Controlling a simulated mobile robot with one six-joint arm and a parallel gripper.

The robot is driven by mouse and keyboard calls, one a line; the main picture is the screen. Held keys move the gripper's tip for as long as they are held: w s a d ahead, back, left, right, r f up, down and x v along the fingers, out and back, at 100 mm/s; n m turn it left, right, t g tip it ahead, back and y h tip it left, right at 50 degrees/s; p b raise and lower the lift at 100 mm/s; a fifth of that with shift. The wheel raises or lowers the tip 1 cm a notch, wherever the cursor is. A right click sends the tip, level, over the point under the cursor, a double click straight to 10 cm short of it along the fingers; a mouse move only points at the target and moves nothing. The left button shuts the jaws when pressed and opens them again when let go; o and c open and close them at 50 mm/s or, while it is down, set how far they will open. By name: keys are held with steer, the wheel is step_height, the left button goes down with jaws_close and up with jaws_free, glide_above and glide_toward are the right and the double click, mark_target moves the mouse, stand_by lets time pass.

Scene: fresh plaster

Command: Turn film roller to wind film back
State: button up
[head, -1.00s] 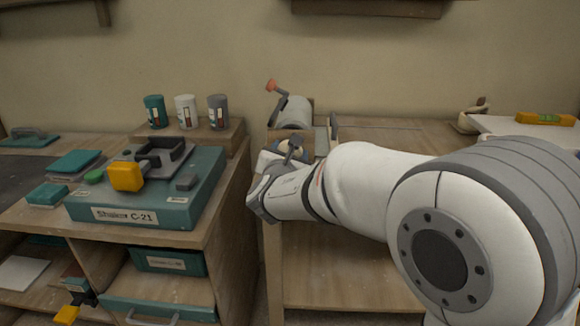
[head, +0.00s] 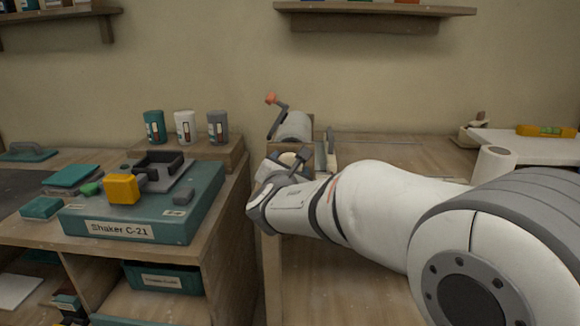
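The film roller (head: 293,127) is a pale grey cylinder in a wooden stand on the right-hand bench. A dark crank arm rises from its left side and ends in an orange knob (head: 271,99). My white arm reaches in from the right, and its wrist end is just in front of the roller stand. My gripper (head: 300,160) is mostly hidden behind the wrist; dark parts of it show close to the stand. Its fingertips cannot be made out, nor whether it touches anything. The orange knob stands clear of the gripper.
Left of my arm, a teal shaker (head: 130,215) with a yellow block (head: 122,189) sits on a cabinet. Several canisters (head: 185,127) stand on a wooden riser (head: 190,150). At right are a white board (head: 520,143), a yellow level (head: 546,131) and a white roll (head: 494,162). A shelf (head: 375,10) hangs above.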

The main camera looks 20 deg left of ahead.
steer(key=o, duration=0.3)
steer(key=shift+s, duration=0.1)
steer(key=s, duration=0.5)
steer(key=s+d+p, duration=0.1)
steer(key=s, duration=0.1)
steer(key=shift+s+d+r, duration=0.1)
steer(key=shift+s+r, duration=0.15)
steer(key=shift+r, duration=0.1)
